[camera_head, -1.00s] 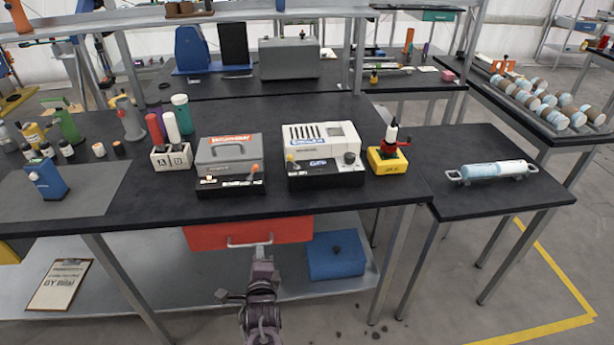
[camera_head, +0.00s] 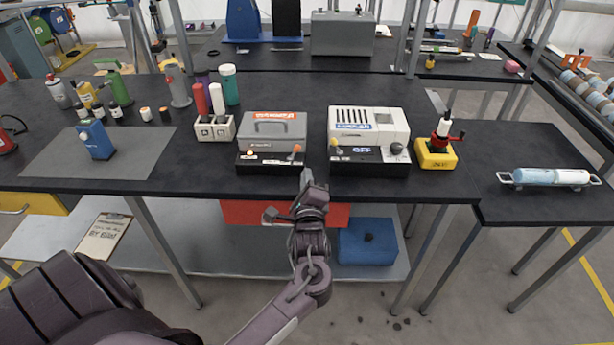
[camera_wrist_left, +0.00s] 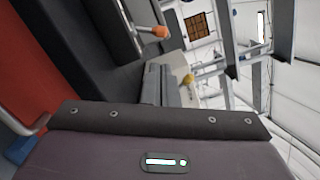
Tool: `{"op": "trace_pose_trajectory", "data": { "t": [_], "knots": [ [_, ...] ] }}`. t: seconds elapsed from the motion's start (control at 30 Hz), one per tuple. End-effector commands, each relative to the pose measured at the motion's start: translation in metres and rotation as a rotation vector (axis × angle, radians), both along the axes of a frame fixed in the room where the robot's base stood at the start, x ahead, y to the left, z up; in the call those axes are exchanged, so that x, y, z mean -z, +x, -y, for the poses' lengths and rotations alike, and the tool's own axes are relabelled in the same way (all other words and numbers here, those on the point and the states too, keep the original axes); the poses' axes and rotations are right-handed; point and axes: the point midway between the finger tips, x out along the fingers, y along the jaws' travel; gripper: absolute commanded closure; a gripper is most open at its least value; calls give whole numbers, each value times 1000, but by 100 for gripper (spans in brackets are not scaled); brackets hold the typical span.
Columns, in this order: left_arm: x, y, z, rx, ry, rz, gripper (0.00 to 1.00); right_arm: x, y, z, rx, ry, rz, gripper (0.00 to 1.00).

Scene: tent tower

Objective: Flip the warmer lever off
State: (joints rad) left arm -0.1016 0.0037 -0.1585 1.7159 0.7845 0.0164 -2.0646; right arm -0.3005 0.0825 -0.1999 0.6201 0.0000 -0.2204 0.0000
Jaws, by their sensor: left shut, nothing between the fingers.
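A grey unit with a handle and an orange label (camera_head: 272,132) stands near the table's front edge. Its label is too small to read surely. An orange-tipped lever (camera_head: 297,149) stands at its front right; an orange-tipped lever also shows in the left wrist view (camera_wrist_left: 160,32). To the right is a white vented unit (camera_head: 375,127) with a yellow-tipped lever (camera_head: 335,145) and a dark knob. I cannot tell for certain which unit is the warmer. My left gripper (camera_head: 308,180) is shut and empty at the front edge, between the two units and apart from both levers.
The black table (camera_head: 440,187) also bears a yellow block with a red handle (camera_head: 437,153) at right and a bottle holder (camera_head: 215,129) at left. A red drawer (camera_head: 240,212) and a blue box (camera_head: 368,246) are below. Open space lies before the table.

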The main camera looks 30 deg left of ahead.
Motion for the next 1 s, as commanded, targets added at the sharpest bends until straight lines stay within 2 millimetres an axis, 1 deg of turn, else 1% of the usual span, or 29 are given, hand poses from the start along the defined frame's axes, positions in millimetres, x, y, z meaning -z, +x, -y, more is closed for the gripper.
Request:
{"op": "trace_pose_trajectory", "data": {
  "t": [0.03, 0.2, 0.4, 0.53, 0.87, 1.0],
  "knots": [
    [-3, 9, -7, -2, 3, 2, 100, -3, 0, 0, 0, 0, 0, 64],
    [-3, 34, -25, -1, 0, 0, 100, -7, 0, 0, 1, 0, 0, 64],
    [-3, 54, -39, 0, 0, 0, 100, -9, 0, 0, 1, 0, 0, 64],
    [-3, 59, -42, 1, -1, 0, 100, -10, 0, -1, 1, 1, 0, 64],
    [-3, 59, -43, 1, -2, 0, 100, -9, 0, -4, 3, 5, 0, 64],
    [-3, 63, -43, 1, -23, 13, 100, -8, 0, -4, 2, 5, 1, 64]
  ]
}}
